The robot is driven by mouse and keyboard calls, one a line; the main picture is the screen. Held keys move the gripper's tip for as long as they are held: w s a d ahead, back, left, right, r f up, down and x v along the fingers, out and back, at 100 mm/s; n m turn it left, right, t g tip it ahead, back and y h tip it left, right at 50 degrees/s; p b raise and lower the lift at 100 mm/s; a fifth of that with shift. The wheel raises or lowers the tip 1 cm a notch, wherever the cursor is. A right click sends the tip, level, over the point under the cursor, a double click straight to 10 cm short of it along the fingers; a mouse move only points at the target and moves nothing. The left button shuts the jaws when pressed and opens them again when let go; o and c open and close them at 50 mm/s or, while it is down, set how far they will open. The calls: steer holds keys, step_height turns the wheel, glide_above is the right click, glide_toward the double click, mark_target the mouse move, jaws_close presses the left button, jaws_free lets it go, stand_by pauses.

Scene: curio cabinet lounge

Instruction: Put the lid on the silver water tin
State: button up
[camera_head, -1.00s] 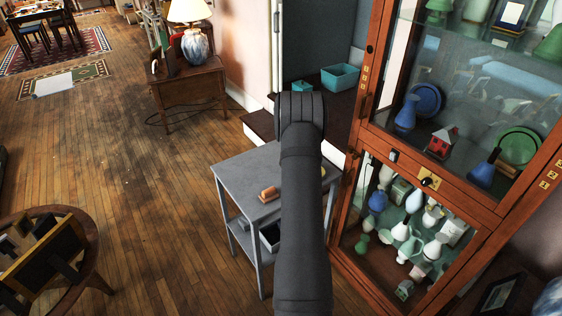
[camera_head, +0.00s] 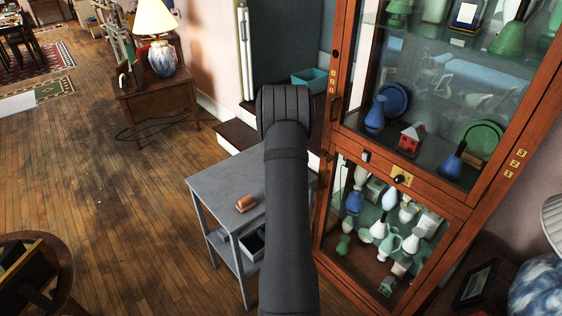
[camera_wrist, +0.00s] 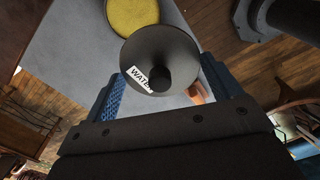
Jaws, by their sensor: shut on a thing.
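A dark grey round lid with a black knob (camera_wrist: 160,76) and a white label reading "WAT…" shows in the wrist view; the lid (camera_wrist: 180,45) is between the blue fingers of my gripper (camera_wrist: 163,70), which is shut on it. Beyond the lid, a round thing with a yellow top (camera_wrist: 130,12) and a thin rim stands on the grey table; I cannot tell whether it is a tin or another lid. I cannot make out the silver water tin in either view. In the head view, my arm hides the gripper and the lid.
The grey table (camera_head: 225,185) carries an orange-brown block (camera_head: 246,203) near its left side. A glass-fronted wooden cabinet (camera_head: 385,185) full of vases stands close on the right. A side table with a lamp (camera_head: 155,25) is at the back left. The wooden floor (camera_head: 100,180) on the left is open.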

steer(key=shift+w, duration=0.1)
steer(key=shift+w+d+f, duration=0.4)
steer(key=shift+w+d, duration=0.2)
steer(key=shift+w, duration=0.15)
steer(key=shift+w+d+f, duration=0.35)
steer(key=shift+w+d, duration=0.2)
steer(key=shift+w, duration=0.15)
steer(key=shift+w+d+f, duration=0.4)
steer(key=shift+w+d, duration=0.2)
steer(key=shift+w, duration=0.15)
steer(key=shift+f, duration=0.15)
steer(key=shift+f, duration=2.35)
steer(key=shift+f, duration=0.25)
steer(key=shift+f, duration=0.4)
steer(key=o, duration=1.3)
steer(key=shift+c, duration=0.2)
steer(key=shift+r, duration=0.1)
